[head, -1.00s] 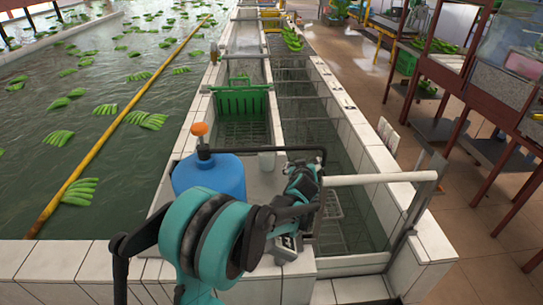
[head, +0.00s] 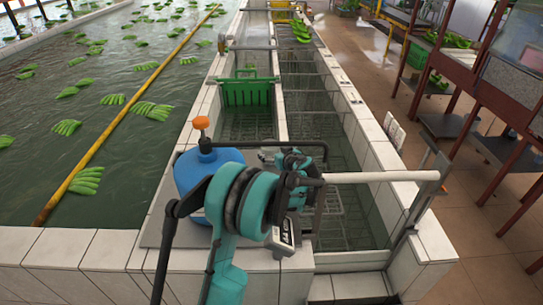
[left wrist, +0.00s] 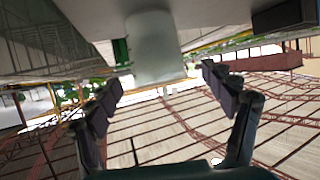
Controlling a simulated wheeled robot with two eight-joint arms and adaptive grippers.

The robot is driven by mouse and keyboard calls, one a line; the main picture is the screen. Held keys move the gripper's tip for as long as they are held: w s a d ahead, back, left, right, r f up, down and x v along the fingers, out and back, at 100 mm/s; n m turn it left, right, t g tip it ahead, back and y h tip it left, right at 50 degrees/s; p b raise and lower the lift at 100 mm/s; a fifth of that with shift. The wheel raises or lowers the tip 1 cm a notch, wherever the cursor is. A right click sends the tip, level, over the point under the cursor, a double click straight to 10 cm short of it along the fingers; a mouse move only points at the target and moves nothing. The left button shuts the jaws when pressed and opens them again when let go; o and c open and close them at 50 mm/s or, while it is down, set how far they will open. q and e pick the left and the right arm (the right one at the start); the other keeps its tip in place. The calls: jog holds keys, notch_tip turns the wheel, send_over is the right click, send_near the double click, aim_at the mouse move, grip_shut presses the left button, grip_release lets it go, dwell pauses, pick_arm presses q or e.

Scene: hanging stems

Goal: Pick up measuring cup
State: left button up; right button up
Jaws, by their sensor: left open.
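The measuring cup (left wrist: 152,48) is a pale, whitish cylinder at the top middle of the left wrist view. That view is upside down, and the cup stands on a light grey surface. My left gripper (left wrist: 161,82) is open and empty, with one dark finger to each side of the cup's lower end in the picture. I cannot tell whether the cup is between the fingers or still beyond them. In the head view, my teal left arm reaches to the ledge and hides the cup and the fingertips. My right gripper is not in view.
A blue jug (head: 188,172) with an orange top stands close left of my arm. A metal rail (head: 375,177) crosses to the right above the tiled trough. A green basket (head: 250,92) sits farther back. The water pool with bananas lies at left.

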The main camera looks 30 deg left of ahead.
pick_arm(q)
jog(key=b+x, duration=0.1)
jog(key=x, duration=0.3)
jog(key=shift+w+f+b, duration=0.2)
jog(key=shift+f+b, duration=0.1)
jog(key=shift+b, duration=0.05)
jog(key=shift+w+a+f, duration=0.1)
jog(key=shift+w+a, duration=0.1)
jog(key=shift+a, duration=0.1)
jog(key=shift+s, duration=0.1)
jog(key=c, duration=1.2)
jog(key=shift+o, duration=0.2)
